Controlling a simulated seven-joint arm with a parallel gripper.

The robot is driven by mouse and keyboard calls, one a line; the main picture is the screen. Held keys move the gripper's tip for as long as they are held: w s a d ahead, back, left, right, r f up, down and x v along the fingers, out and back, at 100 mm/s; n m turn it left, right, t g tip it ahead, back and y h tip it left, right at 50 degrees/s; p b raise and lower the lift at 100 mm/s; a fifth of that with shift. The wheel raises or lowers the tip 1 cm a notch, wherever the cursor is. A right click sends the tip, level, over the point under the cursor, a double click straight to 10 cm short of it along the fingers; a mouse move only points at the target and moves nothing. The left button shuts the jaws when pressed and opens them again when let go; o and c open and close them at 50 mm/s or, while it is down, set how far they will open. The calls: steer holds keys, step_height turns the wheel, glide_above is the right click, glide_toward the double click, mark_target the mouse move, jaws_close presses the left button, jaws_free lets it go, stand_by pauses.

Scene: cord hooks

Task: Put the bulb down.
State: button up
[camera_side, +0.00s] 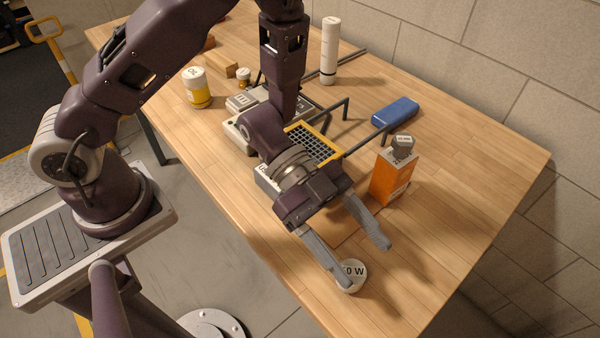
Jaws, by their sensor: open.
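The bulb (355,271) is a small white round thing with dark lettering that ends in "0 W". It rests on or very close to the wooden table near the front edge; a gap under it cannot be told from this view. My gripper (368,263) is open, its two grey fingers spread wide and pointing down toward the front right. The left finger's tip overlaps the bulb's left side in the picture; whether it touches cannot be told. The right finger stands well apart from the bulb.
An orange carton with a grey cap (391,178) stands right of my gripper. A yellow-rimmed grid tray (331,157), dark rods and a blue case (396,111) lie behind. A white cylinder (329,52) and a yellow-white jar (197,88) stand farther back. The table's right front (450,240) is clear.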

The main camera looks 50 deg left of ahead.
steer(key=shift+w, duration=0.1)
steer(key=w+a+r+n+t+y, duration=0.4)
steer(key=w+a+r+t+y, duration=0.25)
steer(key=w, duration=0.55)
steer(key=a+r+n+t+y, duration=0.1)
steer(key=a+r+n+y, duration=0.25)
steer(key=a, duration=0.45)
steer(key=a+r+n+t+y, duration=0.2)
steer(key=a+r+n, duration=0.1)
steer(key=a+r, duration=0.3)
steer(key=s+a+r+n+g+y, duration=0.2)
steer(key=s+a+n, duration=0.4)
steer(key=s, duration=0.5)
steer(key=s+n+g, duration=0.1)
steer(key=s+g, duration=0.1)
steer(key=s, duration=0.8)
steer(key=shift+s+d+n+h, duration=0.25)
steer(key=shift+s+n+h, duration=0.05)
steer(key=shift+n, duration=0.05)
